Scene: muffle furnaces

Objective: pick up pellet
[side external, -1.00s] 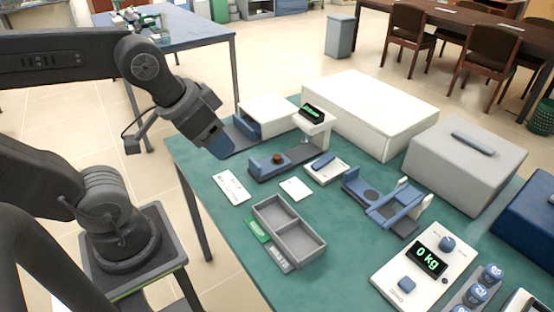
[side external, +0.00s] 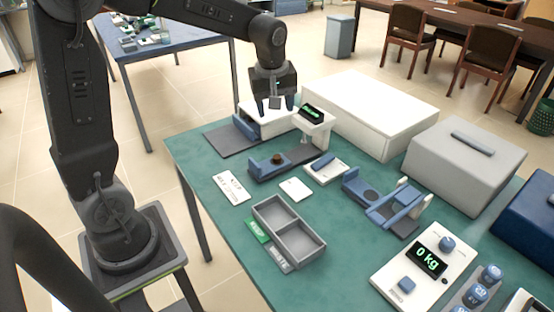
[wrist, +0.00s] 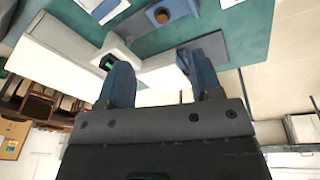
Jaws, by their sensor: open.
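The pellet (side external: 277,159) is a small brown, round piece sitting on a blue holder (side external: 262,170) on the green table. It also shows near the top of the wrist view (wrist: 162,16). My gripper (side external: 275,108) is open and empty, fingers pointing down, above and behind the pellet near the white box with the blue front. In the wrist view my two blue-grey fingers (wrist: 165,80) stand apart with nothing between them.
A white stand with a green display (side external: 314,114) rises close to the right of the pellet. A long white box (side external: 370,105) and a grey box (side external: 465,160) stand behind. A two-compartment grey tray (side external: 262,207) and white cards lie in front.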

